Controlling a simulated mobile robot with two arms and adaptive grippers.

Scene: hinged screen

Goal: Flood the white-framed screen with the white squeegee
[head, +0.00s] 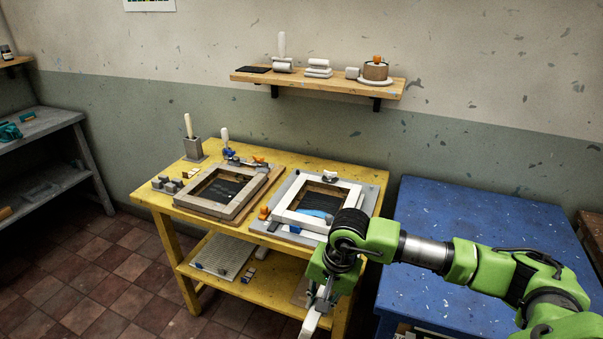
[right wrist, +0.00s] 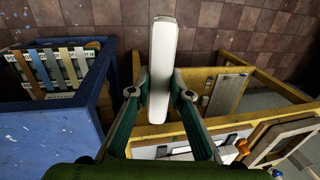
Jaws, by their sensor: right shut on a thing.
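My right gripper (head: 325,288) is shut on the white squeegee (head: 310,325) and holds it in the air in front of the yellow table. In the right wrist view the squeegee (right wrist: 163,62) stands as a long pale bar between the fingers. The white-framed screen (head: 292,203) lies on a grey base on the right part of the table. Blue ink (head: 314,213) shows inside its near side. My right arm hides the screen's near right corner. I cannot tell whether the screen is fully down. My left gripper is not in view.
A grey-framed screen (head: 184,204) lies to the left on the yellow table (head: 300,168). A blue table (head: 480,225) stands at the right, its top mostly clear. A wall shelf (head: 330,83) holds white items. A lower shelf carries a grey rack (head: 222,256).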

